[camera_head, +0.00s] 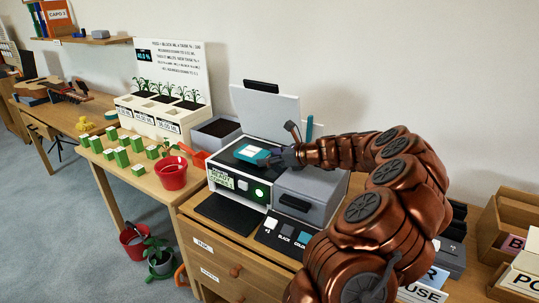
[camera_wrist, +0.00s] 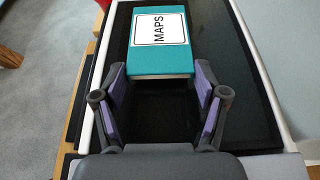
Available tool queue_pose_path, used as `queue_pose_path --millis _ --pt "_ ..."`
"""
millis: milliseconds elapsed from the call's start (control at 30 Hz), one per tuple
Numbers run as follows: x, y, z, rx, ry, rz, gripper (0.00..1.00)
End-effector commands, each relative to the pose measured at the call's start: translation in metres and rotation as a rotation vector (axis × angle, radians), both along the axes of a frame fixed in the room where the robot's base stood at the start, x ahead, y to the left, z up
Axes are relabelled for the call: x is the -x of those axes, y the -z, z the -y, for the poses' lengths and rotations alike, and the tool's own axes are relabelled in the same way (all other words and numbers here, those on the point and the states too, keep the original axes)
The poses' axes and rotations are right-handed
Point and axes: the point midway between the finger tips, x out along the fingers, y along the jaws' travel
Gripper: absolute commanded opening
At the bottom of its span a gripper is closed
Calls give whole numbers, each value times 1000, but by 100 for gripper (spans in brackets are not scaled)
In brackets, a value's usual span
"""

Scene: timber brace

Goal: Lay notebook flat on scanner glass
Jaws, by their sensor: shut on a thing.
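In the wrist view the dark glass (camera_wrist: 255,110) extends to the right of the notebook, inside a white frame. The scanner lid (camera_head: 265,110) stands open behind.
The scanner stands on a wooden desk (camera_head: 237,249), with a grey drawer unit (camera_head: 308,192) at its right. A dark tray (camera_head: 217,133), a red pot (camera_head: 172,173) and planters (camera_head: 160,118) are to its left. Boxes (camera_head: 505,235) stand at the far right.

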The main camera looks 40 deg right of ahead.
Motion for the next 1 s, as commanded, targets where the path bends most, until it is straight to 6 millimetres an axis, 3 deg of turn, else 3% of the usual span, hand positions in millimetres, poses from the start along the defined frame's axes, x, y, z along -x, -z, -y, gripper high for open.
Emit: queue_pose_path --millis 867,900,1000 --pt "0 7 0 -1 -1 0 36" --pt "0 7 0 -1 -1 0 76" --pt "0 7 0 -1 -1 0 87"
